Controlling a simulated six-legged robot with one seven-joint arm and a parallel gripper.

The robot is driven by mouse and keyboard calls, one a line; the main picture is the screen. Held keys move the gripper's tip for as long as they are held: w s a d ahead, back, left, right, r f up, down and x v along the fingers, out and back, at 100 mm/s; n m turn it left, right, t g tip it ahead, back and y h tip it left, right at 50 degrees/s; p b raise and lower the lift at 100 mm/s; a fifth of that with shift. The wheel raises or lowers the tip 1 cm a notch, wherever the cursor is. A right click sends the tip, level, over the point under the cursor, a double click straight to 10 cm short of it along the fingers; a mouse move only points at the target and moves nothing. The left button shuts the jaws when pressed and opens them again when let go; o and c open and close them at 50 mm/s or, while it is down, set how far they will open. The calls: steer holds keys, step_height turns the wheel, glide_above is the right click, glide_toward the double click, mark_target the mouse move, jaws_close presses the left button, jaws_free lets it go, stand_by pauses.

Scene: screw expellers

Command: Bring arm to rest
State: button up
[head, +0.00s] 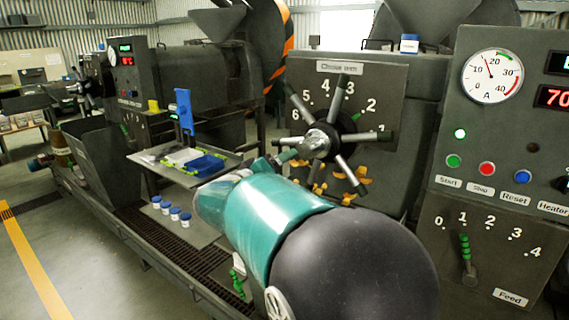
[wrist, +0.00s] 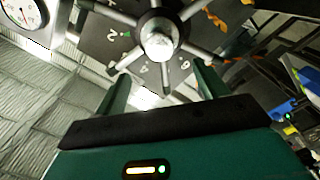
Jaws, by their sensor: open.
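My arm, with a teal and black link, reaches from the lower right of the head view toward the choke handwheel (head: 318,142). My gripper (head: 277,161) is at the wheel's left side, close to its hub and spokes. In the wrist view my gripper (wrist: 162,84) has its two teal fingers spread apart with no object held between them. The wheel's hub (wrist: 159,46) is just beyond the fingertips, and spokes run down toward both fingers. I cannot tell whether a finger touches a spoke.
The numbered choke plate (head: 385,88) stands behind the wheel. A control panel (head: 500,165) with buttons and a feed lever (head: 466,258) is at right. Open floor lies at far left.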

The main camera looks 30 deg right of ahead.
stand_by(0.4)
steer(key=s+a+f+g+y, duration=0.2)
steer(key=s+f+y, duration=0.2)
steer(key=s, duration=0.4)
steer(key=s+a+f+n+y, duration=0.1)
steer(key=s+a+f+y, duration=0.2)
steer(key=a, duration=0.4)
steer(key=s+a+f+n+t+y, duration=0.1)
steer(key=s+a+f+y, duration=0.2)
steer(key=s+a+y, duration=0.2)
steer(key=s+a+f+n+y, duration=0.1)
steer(key=s+a+f+y, duration=0.3)
steer(key=s+a, duration=0.5)
steer(key=shift+a+n+t+y, duration=0.15)
steer(key=shift+n+t+y, duration=0.25)
steer(key=shift+y, duration=0.1)
